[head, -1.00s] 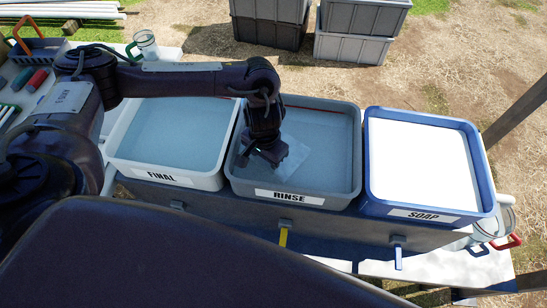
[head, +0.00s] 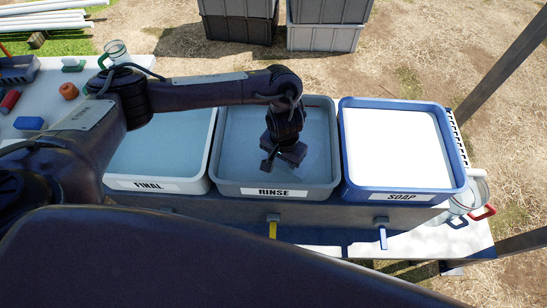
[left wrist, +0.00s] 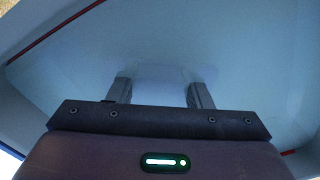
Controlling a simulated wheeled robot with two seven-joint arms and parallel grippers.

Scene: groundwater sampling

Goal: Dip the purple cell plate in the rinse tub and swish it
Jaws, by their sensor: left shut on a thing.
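The rinse tub (head: 228,188) is grey, labelled RINSE, and stands in the middle of three tubs, with bluish water in it. My left gripper (head: 277,167) points down inside its rim, near the middle. In the left wrist view its two fingers (left wrist: 160,90) stand apart, with a faint pale, see-through shape between and beyond them. The gripper is shut on this thin thing, which I take to be the cell plate; no purple shows on it. Its edges blend into the water, so I cannot tell how deep it sits. My right gripper is not in view.
The FINAL tub (head: 112,184) stands at left, partly behind my arm. The blue SOAP tub (head: 358,193), with white content, stands at right. Grey crates (head: 325,38) stand on the ground behind.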

